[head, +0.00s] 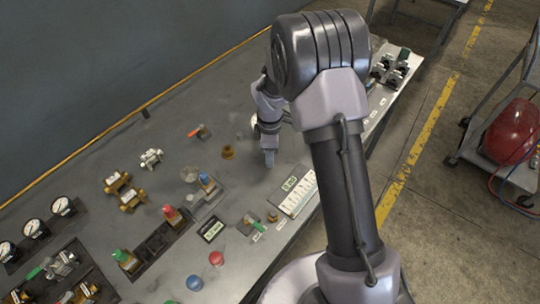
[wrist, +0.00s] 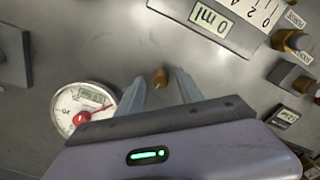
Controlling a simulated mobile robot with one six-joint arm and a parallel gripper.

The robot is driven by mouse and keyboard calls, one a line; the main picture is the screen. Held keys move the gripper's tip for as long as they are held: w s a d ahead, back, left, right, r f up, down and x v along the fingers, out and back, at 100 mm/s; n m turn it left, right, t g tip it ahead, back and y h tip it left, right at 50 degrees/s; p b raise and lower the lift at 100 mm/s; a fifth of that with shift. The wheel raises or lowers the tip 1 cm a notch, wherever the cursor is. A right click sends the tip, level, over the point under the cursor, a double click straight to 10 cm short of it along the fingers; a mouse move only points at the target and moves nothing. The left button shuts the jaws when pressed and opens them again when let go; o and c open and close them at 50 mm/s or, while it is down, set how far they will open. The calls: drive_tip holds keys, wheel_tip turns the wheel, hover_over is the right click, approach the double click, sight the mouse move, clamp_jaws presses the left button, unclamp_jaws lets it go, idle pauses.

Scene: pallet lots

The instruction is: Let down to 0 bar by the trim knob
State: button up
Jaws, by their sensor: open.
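In the wrist view a small brass knob (wrist: 160,78), which looks like the trim knob, stands on the grey bench top. My gripper (wrist: 159,75) is open, with one finger on each side of the knob; I cannot tell whether either touches it. A round white gauge (wrist: 70,102) with a red needle and a small digital window lies just left of the left finger. Its lower part is hidden by my gripper body, and its reading is too small to make out. In the head view my gripper (head: 268,158) points down at the bench, and the knob is hidden there.
A white scale panel (head: 297,191) showing "0 ml" lies near the gripper. A brass ring-shaped part (head: 228,152) and an orange-handled valve (head: 200,132) stand to the left. Several gauges, valves and coloured buttons fill the bench's left part. A red tank (head: 511,132) stands off the bench, right.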

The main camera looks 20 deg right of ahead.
drive_tip(key=shift+c, duration=0.4)
clamp_jaws()
